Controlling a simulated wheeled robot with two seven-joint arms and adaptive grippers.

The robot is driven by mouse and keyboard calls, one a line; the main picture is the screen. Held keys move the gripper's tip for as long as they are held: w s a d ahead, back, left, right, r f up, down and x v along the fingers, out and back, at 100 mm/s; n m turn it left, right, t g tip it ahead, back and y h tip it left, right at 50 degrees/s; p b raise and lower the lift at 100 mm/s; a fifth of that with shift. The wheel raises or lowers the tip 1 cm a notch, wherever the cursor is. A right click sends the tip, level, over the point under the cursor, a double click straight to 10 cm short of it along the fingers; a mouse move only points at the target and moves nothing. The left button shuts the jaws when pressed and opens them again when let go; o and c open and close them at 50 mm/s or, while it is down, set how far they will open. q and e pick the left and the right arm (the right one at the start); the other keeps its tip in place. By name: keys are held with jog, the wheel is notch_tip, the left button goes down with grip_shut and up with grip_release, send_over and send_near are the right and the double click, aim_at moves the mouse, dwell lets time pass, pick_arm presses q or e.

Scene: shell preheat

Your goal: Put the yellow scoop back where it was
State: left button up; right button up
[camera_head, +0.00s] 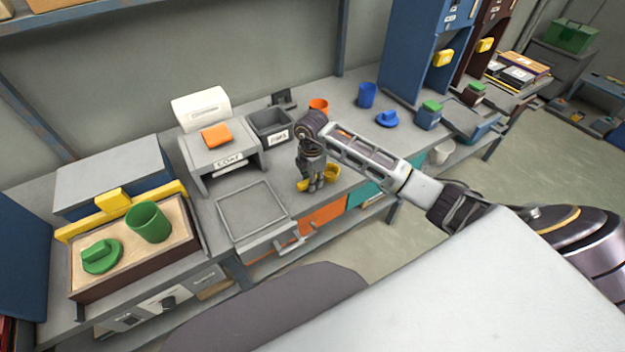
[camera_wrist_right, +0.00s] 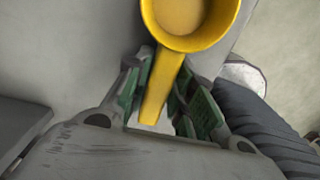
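The yellow scoop (camera_head: 332,173) is at my right gripper (camera_head: 316,188), low over the worktop just right of the grey square frame. In the right wrist view the scoop's round bowl (camera_wrist_right: 190,20) is at the top. Its flat handle (camera_wrist_right: 158,90) runs down between the green-padded fingers of the right gripper (camera_wrist_right: 167,75), which look closed on it. I cannot tell whether the scoop touches the worktop. In the head view the fingers hide the middle of the handle. My left gripper is not in view.
Left are a sand-filled tray (camera_head: 135,277) with a green cup (camera_head: 148,222) and a grey square frame (camera_head: 253,212). Behind are a labelled grey bin (camera_head: 270,124), an orange cup (camera_head: 318,106), a blue cup (camera_head: 367,95) and a blue scoop-like item (camera_head: 387,119).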

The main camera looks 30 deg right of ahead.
jog(key=shift+o, duration=1.1)
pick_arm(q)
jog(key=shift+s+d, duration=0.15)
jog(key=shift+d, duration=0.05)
pick_arm(e)
jog(key=shift+r, duration=0.55)
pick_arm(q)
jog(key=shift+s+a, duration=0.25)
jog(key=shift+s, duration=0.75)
pick_arm(e)
notch_tip(320, 180, up, 11)
jog(key=shift+r, duration=0.1)
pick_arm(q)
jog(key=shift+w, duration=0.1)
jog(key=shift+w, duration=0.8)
pick_arm(e)
jog(key=shift+a, duration=0.1)
